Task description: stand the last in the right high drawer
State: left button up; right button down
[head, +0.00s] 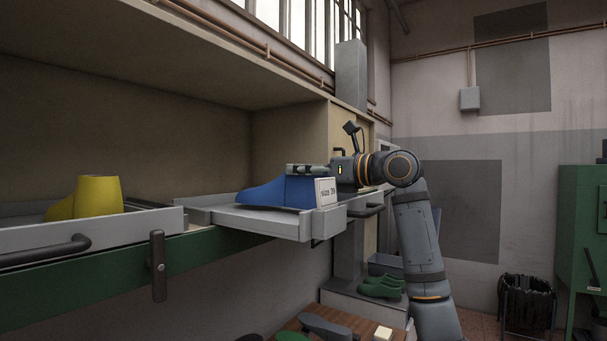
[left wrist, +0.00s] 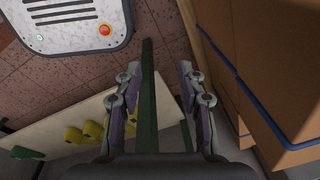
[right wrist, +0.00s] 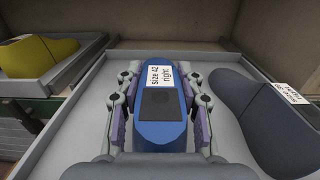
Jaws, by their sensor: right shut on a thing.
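The blue last (head: 276,191) is in the pulled-out right high drawer (head: 262,222), upright, toe to the left in the head view. It looks down at the drawer floor; whether it touches is unclear. In the right wrist view the blue last (right wrist: 160,128) bears a label reading "size 42 right". My right gripper (head: 305,169) is shut on its upper part, one finger on each side in the right wrist view (right wrist: 160,95). A dark grey last (right wrist: 262,118) lies beside it to the right, a little apart. My left gripper (left wrist: 163,100) is open and empty.
A left drawer (head: 90,232) holds a yellow last (head: 98,194). Green lasts (head: 381,286) lie low on the right. Yellow lasts (left wrist: 90,132) lie on a board below my left gripper.

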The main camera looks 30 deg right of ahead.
jog(key=shift+f, duration=0.5)
jog(key=shift+s+d+f, duration=0.1)
jog(key=shift+s+d, duration=0.05)
jog(key=shift+d, duration=0.15)
jog(key=shift+f, duration=0.1)
jog(key=c, duration=1.2)
grip_release()
jog(key=shift+a+f, duration=0.1)
jog(key=shift+a, duration=0.05)
jog(key=o, duration=0.4)
jog(key=shift+a, duration=0.1)
jog(key=shift+c, duration=0.2)
pick_arm(q)
jog(key=shift+w+a+f, duration=0.1)
jog(key=shift+w+a, duration=0.15)
jog(key=shift+w, duration=0.25)
